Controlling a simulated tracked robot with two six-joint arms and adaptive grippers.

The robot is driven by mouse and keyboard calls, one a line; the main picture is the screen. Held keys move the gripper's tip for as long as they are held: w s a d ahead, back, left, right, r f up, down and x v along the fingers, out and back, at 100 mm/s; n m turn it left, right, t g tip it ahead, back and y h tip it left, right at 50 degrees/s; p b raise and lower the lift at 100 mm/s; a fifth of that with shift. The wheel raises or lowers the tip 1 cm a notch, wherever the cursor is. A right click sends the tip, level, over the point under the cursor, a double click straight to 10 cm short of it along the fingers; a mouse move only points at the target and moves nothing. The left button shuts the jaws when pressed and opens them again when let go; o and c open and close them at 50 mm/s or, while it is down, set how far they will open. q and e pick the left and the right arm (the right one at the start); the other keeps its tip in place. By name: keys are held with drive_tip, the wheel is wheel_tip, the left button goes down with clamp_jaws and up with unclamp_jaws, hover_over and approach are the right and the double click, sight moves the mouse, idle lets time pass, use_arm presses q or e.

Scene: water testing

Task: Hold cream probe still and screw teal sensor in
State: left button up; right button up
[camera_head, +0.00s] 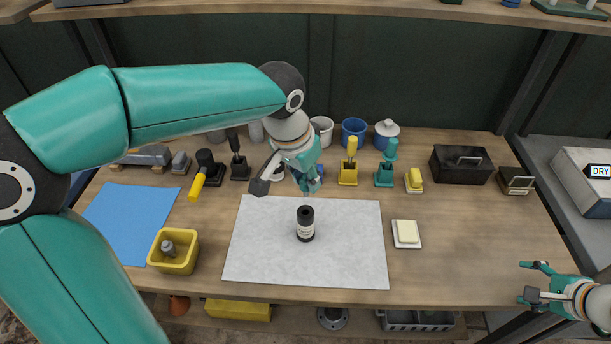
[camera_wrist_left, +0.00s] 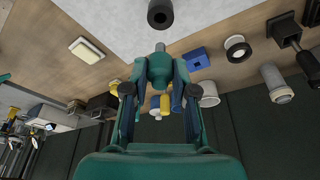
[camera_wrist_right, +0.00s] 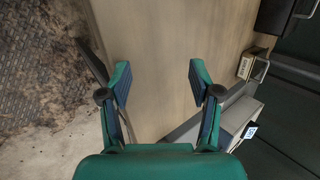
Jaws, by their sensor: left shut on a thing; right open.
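A dark upright cylinder (camera_head: 305,223) with a pale band stands on the white mat. Its round open top shows in the left wrist view (camera_wrist_left: 160,13). I cannot tell whether it is the cream probe, and no other cream probe is clear. My right gripper (camera_head: 530,283) is open and empty at the table's right front corner.
The white mat (camera_head: 255,255) has free room around the cylinder. A yellow bin (camera_head: 174,265) with a grey piece and a blue cloth (camera_head: 125,218) lie left. A dish with a cream block (camera_head: 406,233) is right. Tool stands (camera_head: 347,178), cups and a black box (camera_head: 461,165) line the back.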

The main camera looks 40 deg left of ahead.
sight(313, 229)
drive_tip(key=s+a+r+m+g+y, duration=0.1)
drive_tip(key=a+y, duration=0.1)
drive_tip(key=a, duration=0.5)
drive_tip(key=s+a+r+m+g+y, duration=0.1)
drive_tip(key=a+m+y, duration=0.1)
drive_tip(key=a, duration=0.5)
drive_tip(key=s+a+r+m+g+y, duration=0.1)
drive_tip(key=a+y, duration=0.1)
drive_tip(key=a, duration=0.5)
drive_tip(key=shift+s+a+y, duration=0.1)
drive_tip(key=shift+s+y, duration=0.15)
drive_tip(key=shift+y, duration=0.05)
drive_tip(key=s+a+g+y, duration=0.1)
drive_tip(key=s+a, duration=0.2)
drive_tip(key=a, duration=0.2)
drive_tip(key=s+a+f+m+g+y, duration=0.1)
drive_tip(key=s+a+y, duration=0.1)
drive_tip(key=a, duration=0.3)
drive_tip(key=s+a+m+y, duration=0.1)
drive_tip(key=s+a, duration=0.3)
drive_tip(key=s, duration=0.1)
drive_tip(key=shift+s+a+f+g, duration=0.1)
drive_tip(key=shift+a+f+g, duration=0.15)
drive_tip(key=shift+a+g, duration=0.15)
drive_tip(key=shift+r+x, duration=0.15)
drive_tip(key=shift+x, duration=2.35)
drive_tip(key=shift+r+x, duration=0.1)
drive_tip(key=shift+x, duration=2.4)
clamp_jaws()
